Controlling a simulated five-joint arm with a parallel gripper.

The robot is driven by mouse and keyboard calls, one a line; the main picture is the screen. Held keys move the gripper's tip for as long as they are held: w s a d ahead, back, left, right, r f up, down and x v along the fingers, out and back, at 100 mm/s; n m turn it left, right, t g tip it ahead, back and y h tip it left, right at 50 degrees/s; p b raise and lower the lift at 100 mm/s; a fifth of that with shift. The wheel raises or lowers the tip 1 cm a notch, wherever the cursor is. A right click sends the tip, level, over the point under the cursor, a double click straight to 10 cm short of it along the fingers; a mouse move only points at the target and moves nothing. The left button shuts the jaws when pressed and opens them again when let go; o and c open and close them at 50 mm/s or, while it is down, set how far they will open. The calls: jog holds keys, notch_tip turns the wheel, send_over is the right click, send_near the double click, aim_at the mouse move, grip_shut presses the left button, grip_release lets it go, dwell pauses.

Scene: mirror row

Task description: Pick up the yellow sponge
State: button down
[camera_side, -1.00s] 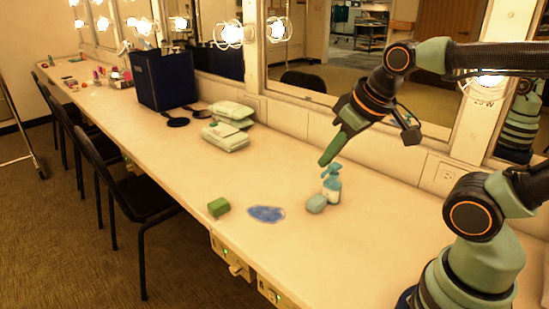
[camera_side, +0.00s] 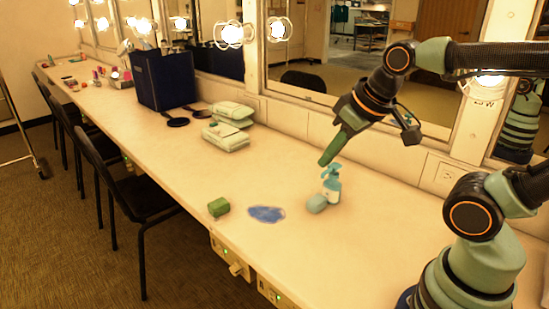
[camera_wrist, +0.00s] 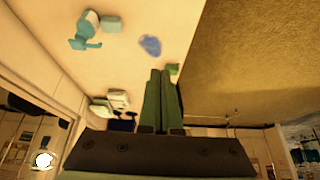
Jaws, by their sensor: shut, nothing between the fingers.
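No clearly yellow sponge shows in either view. A green block (camera_side: 218,207) lies near the front edge of the counter; in the wrist view a small green piece (camera_wrist: 174,69) shows beside the fingertips. A pale teal block (camera_side: 316,204) lies at the foot of a spray bottle (camera_side: 333,187); the block (camera_wrist: 111,24) and bottle (camera_wrist: 85,32) also show at the upper left of the wrist view.
A flat blue patch (camera_side: 266,214) lies between the two blocks. Wipe packs (camera_side: 226,137), dark hand mirrors (camera_side: 177,122) and a dark blue bin (camera_side: 163,80) stand further left. The wall mirrors (camera_side: 345,70) line the back. The middle of the counter is clear.

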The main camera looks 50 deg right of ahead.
jog(key=shift+c, duration=1.2)
grip_release()
jog(key=n+g, duration=0.6)
jog(key=n, duration=1.2)
send_over(317, 199)
jog(key=a, duration=0.1)
notch_tip(317, 199, down, 18)
jog(key=shift+f, duration=0.15)
jog(key=f, duration=0.2)
jog(key=d+f, duration=0.1)
jog(key=f, duration=0.1)
jog(key=shift+f, duration=0.6)
